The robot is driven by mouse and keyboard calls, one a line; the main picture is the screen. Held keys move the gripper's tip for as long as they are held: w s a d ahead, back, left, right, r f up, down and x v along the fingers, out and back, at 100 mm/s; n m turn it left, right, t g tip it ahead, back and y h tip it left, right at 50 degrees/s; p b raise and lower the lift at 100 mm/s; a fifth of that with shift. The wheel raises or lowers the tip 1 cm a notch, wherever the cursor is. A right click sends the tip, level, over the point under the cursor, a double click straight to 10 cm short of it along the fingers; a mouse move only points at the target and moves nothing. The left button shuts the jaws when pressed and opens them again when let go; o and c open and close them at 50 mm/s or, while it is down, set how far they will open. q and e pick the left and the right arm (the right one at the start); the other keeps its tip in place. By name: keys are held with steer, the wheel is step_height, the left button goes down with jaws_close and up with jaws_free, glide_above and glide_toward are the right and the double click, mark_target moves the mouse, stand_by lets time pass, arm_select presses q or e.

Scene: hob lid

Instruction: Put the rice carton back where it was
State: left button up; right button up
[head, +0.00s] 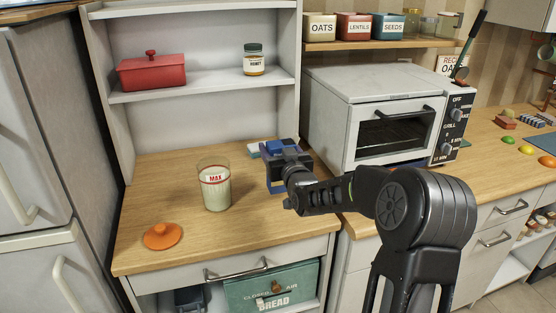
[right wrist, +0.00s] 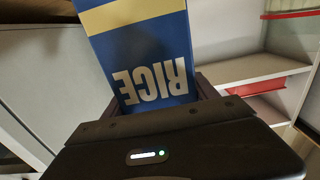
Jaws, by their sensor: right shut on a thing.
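The blue rice carton (head: 273,181) is at the right part of the wooden counter, mostly behind my right gripper (head: 288,165). The right wrist view shows its blue face (right wrist: 152,65) with a pale yellow band and the word RICE upside down, between the jaws. My right gripper is shut on it. I cannot tell whether the carton's base touches the counter. A clear jar (head: 215,190) with a red MAX line, partly filled with something white, stands left of the carton. My left gripper is not in view.
An orange lid (head: 162,236) lies at the counter's front left. A toaster oven (head: 376,120) stands to the right of the carton. A shelf unit behind holds a red lidded dish (head: 152,71) and a honey jar (head: 253,60). The counter's back left is clear.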

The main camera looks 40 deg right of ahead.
step_height(320, 180, down, 4)
steer(key=shift+r, duration=0.2)
steer(key=shift+f, duration=0.1)
steer(key=o, duration=1.5)
steer(key=shift+f, duration=0.15)
steer(key=o, duration=0.4)
steer(key=shift+o, duration=0.2)
steer(key=shift+r, duration=0.2)
steer(key=shift+s, duration=0.15)
steer(key=b+v, duration=0.2)
steer(key=v, duration=0.9)
steer(key=shift+s+a, duration=0.2)
steer(key=shift+s, duration=0.15)
